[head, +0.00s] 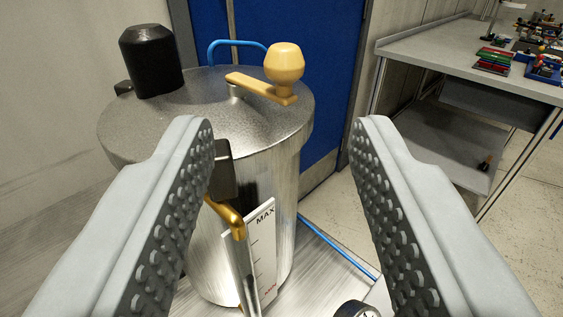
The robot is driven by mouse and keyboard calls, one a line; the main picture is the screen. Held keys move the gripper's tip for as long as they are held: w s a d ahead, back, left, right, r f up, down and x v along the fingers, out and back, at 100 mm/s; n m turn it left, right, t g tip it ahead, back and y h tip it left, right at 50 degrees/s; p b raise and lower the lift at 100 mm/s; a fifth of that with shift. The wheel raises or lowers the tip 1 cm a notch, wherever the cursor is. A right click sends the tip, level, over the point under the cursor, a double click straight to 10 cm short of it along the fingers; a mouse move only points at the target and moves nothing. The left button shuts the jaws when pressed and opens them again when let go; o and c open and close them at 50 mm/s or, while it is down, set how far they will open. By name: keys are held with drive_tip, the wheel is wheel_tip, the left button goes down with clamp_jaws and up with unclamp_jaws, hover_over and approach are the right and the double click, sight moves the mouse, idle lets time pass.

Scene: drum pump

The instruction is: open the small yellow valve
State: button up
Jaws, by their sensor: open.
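A metal drum (262,165) stands left of centre. On its lid is a yellow lever (258,89) with a round yellow knob (284,64) standing up at its right end. A short, curved brass-yellow piece (229,214) shows on the drum's front, below a dark block (223,170), just right of my left finger. I cannot tell whether either yellow part is the small valve. My gripper (282,135) is wide open and empty, in front of the drum. The lever lies beyond the fingertips, between them in the picture. My left finger hides part of the drum's front.
A black cap (151,60) stands on the lid's left side. A white MAX scale (262,250) is on the drum's front. A blue hose (338,247) runs low at the right, near a round gauge (356,309). A workbench (440,50) with several small items stands at the right.

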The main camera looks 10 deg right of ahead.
drive_tip(key=shift+v, duration=2.95)
drive_tip(key=s+d+r+n+t+y, duration=0.25)
drive_tip(key=s+d+r+y, duration=0.3)
drive_tip(key=d, duration=0.35)
drive_tip(key=s+d+f+g+h, duration=0.1)
drive_tip(key=s+d+f+g, duration=0.1)
drive_tip(key=s+d+f, duration=0.6)
drive_tip(key=s+d, duration=0.1)
drive_tip(key=s, duration=0.2)
drive_tip(key=shift+s+f+g+h, duration=0.25)
drive_tip(key=shift+s+g+h, duration=0.05)
drive_tip(key=shift+g+h, duration=0.05)
